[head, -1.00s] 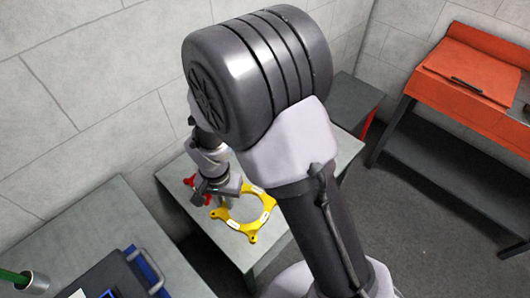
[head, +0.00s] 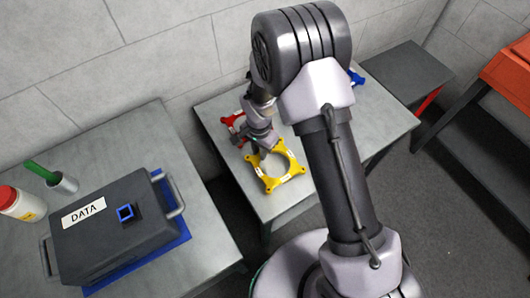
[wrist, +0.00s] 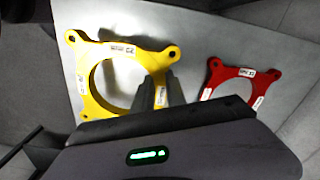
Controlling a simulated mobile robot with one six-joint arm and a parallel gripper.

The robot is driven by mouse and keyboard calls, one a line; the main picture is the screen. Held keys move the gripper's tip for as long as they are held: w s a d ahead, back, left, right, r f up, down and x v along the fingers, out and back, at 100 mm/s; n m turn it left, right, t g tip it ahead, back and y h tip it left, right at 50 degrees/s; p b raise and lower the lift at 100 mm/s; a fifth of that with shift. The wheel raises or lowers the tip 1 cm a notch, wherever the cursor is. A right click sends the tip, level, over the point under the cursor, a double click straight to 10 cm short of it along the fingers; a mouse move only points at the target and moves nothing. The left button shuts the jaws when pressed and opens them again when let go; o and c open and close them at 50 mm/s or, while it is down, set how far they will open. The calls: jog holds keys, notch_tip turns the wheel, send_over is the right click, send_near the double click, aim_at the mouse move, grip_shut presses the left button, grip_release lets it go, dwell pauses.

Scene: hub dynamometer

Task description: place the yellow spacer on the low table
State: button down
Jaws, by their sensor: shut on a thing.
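The yellow spacer (head: 269,182) is a flat ring with corner lugs and white labels. My gripper (head: 262,143) is shut on its rim. In the wrist view the fingers (wrist: 163,92) grip the right side of the yellow spacer (wrist: 92,78), and my gripper body hides its lower part. The spacer is over the grey table (head: 228,160), near its front left edge. I cannot tell whether it touches the top. A small dark table (head: 408,68) stands behind on the right; I cannot tell which one is the low table.
A red spacer (head: 230,120) lies beside the yellow one, also in the wrist view (wrist: 232,80). A blue part (head: 357,78) lies at the table's far right. An orange bench (head: 508,75) is at right.

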jog(key=f, duration=0.1)
jog(key=f+b, duration=0.1)
jog(key=w+f+b, duration=0.1)
jog(key=f, duration=0.1)
jog(key=shift+w+d, duration=0.1)
jog(key=shift+d, duration=0.3)
jog(key=shift+r, duration=0.2)
jog(key=c, duration=1.8)
grip_release()
jog(key=shift+f, duration=0.2)
jog(key=o, duration=0.4)
jog(key=shift+o, duration=0.2)
